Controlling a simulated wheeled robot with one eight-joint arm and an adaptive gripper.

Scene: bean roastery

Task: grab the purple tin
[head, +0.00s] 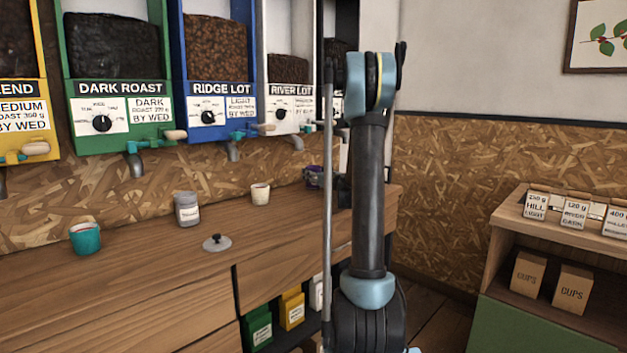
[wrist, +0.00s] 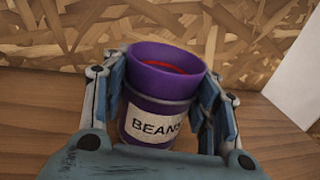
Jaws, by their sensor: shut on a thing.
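The purple tin (wrist: 152,84) stands between the fingers of my gripper (wrist: 165,108) in the wrist view. It has a white label reading "BEANS" and an open top with red inside. Both fingers touch its sides, and the gripper is shut on it. In the head view the purple tin (head: 314,177) shows in small part at the back of the wooden counter (head: 160,265), left of my arm. My arm hides most of the gripper there. I cannot tell if the tin rests on the counter or is just above it.
On the counter are a teal cup (head: 85,239), a grey jar (head: 187,210), a cream cup (head: 260,194) and a round lid with a knob (head: 217,243). Bean dispensers with taps (head: 135,162) hang above. A shelf with boxes (head: 571,290) stands right.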

